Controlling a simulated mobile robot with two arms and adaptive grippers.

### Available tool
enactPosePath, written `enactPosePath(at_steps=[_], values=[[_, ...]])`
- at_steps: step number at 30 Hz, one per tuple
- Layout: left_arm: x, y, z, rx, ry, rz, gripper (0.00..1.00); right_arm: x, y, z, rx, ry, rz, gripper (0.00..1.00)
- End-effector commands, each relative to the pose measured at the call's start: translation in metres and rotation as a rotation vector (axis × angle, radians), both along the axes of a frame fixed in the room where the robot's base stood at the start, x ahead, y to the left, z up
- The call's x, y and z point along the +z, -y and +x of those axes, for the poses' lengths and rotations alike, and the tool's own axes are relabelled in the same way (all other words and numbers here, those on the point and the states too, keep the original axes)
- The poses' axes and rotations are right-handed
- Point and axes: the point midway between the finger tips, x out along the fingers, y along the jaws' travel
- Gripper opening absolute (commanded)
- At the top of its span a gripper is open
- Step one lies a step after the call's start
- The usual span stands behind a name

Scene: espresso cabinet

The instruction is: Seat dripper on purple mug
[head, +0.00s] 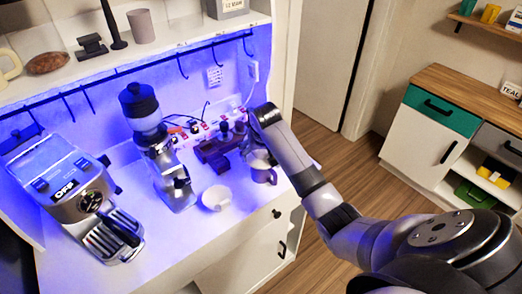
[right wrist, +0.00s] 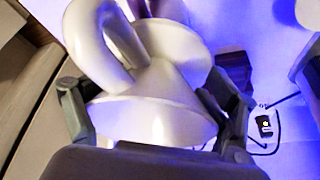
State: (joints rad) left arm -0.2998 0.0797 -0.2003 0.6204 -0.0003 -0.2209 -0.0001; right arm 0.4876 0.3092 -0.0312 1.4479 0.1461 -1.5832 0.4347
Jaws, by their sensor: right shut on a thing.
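The white dripper (right wrist: 165,80), with a loop handle, a cone and a round flange, fills the middle of the right wrist view. My right gripper (right wrist: 155,112) is shut on it, one dark finger on each side. In the head view the right gripper (head: 250,146) is over the counter, and a pale part of the dripper (head: 257,158) shows under it. The greyish-purple mug (head: 264,175) stands upright right below. Whether dripper and mug touch, I cannot tell. The mug is not clearly seen in the right wrist view. My left gripper is not in view.
A white cup (head: 216,197) stands left of the mug. A grinder (head: 157,150) and an espresso machine (head: 80,195) are further left. A brown wooden stand (head: 215,152) and a power strip (head: 200,132) are behind. The front counter is clear.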

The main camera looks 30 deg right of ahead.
Motion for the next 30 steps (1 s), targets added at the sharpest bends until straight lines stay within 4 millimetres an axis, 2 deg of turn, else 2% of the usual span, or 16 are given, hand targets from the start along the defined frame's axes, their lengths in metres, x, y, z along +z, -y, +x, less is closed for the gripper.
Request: enactPosePath(at_steps=[9,10,18,26,30], values=[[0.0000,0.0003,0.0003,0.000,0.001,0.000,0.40,0.0000,0.0001,0.0004,0.000,0.002,-0.001,0.44],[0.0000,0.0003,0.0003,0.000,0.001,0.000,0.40,-0.0001,0.0000,0.0004,0.000,0.002,-0.001,0.82],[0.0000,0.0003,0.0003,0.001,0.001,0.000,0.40,-0.0002,0.0001,0.0004,0.000,0.002,-0.001,1.00],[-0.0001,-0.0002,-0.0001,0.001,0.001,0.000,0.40,-0.0012,0.0000,-0.0003,0.000,-0.001,0.000,1.00],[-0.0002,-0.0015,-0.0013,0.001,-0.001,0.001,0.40,0.0050,-0.0010,-0.0014,0.000,0.002,0.000,1.00]])
